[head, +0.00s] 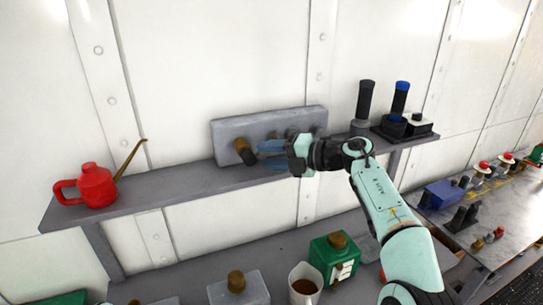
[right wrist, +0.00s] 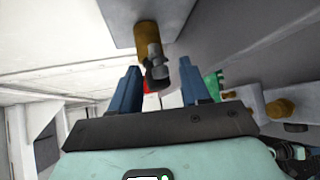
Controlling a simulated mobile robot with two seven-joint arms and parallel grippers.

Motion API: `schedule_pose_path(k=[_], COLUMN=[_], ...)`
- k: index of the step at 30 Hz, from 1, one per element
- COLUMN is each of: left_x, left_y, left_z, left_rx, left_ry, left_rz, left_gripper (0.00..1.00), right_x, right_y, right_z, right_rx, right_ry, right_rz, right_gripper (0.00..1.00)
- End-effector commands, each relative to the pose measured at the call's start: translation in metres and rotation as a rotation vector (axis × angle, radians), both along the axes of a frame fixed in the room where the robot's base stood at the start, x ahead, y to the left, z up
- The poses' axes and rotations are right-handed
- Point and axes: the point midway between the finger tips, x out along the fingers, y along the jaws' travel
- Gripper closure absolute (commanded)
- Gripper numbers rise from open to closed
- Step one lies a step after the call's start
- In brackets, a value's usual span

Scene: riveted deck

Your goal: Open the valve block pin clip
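The grey valve block (head: 228,132) leans on the wall shelf. A brass fitting (head: 244,151) sticks out of its lower left front. In the right wrist view the fitting (right wrist: 147,35) carries a dark grey metal piece (right wrist: 155,68) at its end, which may be the pin clip. My right gripper (head: 267,154) is just right of the fitting, its blue fingers apart. In the right wrist view the dark piece appears between and beyond the fingertips of my right gripper (right wrist: 160,78), with visible gaps on both sides. Part of the block's front is hidden behind my right gripper. My left gripper is out of view.
Below stand a green block (head: 325,262), a mug (head: 304,283) and a grey block (head: 240,291). The shelf between oil can and valve block is clear.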

Motion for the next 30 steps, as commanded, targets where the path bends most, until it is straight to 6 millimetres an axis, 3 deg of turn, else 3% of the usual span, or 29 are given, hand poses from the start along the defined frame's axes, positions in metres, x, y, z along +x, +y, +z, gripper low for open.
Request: schedule_pose_path(k=[10, 24, 30], left_x=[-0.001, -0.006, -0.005], left_y=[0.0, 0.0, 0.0], left_z=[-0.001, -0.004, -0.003], left_rx=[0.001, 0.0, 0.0], left_ry=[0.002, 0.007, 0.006], left_rz=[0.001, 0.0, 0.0], left_gripper=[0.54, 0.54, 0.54], right_x=[-0.005, -0.049, -0.06], right_y=[-0.009, -0.092, -0.111], right_z=[0.002, 0.025, 0.03], right_rx=[0.001, 0.001, 0.0], right_ry=[0.0, -0.001, 0.0], right_rz=[0.0, -0.003, 0.0], right_gripper=[0.54, 0.54, 0.54])
